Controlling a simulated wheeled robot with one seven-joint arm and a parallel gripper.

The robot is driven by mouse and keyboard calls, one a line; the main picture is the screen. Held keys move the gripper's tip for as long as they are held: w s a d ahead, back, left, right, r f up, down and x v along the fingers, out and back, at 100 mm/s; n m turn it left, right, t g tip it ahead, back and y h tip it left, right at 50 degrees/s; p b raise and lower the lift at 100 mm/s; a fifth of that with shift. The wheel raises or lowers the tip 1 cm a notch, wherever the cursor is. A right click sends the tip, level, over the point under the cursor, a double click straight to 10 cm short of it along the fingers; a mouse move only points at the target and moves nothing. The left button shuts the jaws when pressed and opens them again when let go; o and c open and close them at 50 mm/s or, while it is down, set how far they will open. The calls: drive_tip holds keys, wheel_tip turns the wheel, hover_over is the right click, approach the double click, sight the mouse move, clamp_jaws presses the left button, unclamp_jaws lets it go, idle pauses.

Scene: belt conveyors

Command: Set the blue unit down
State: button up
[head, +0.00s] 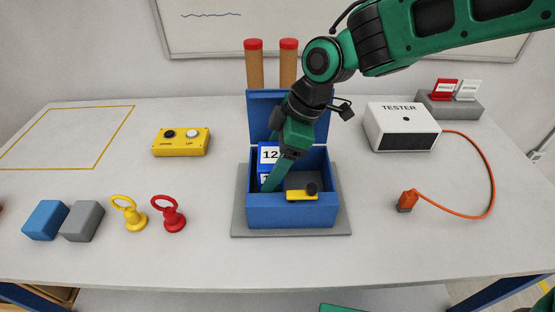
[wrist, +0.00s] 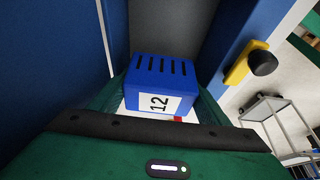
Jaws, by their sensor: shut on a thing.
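The blue unit (head: 268,157) has a white label reading 12. It is in the left part of the open blue box (head: 292,212). In the wrist view the unit (wrist: 163,75) shows slots on its top and sits between my fingers. My gripper (head: 273,180) reaches down into the box from above and is shut on the unit. A second white label, partly hidden by my finger, shows just below the 12; I cannot tell what bears it. The unit's underside is hidden, so I cannot tell whether it touches the floor of the box.
The box's raised lid (head: 262,105) stands behind my gripper. A yellow latch with a black knob (head: 302,193) is on the front wall. The box stands on a grey mat (head: 340,225). A white tester (head: 402,130) is right; a yellow button box (head: 181,142) is left.

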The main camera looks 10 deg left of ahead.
drive_tip(key=shift+f, duration=0.1)
drive_tip(key=o, duration=1)
drive_tip(key=shift+r, duration=0.5)
drive_tip(key=v, duration=1.2)
drive_tip(key=shift+r, duration=0.1)
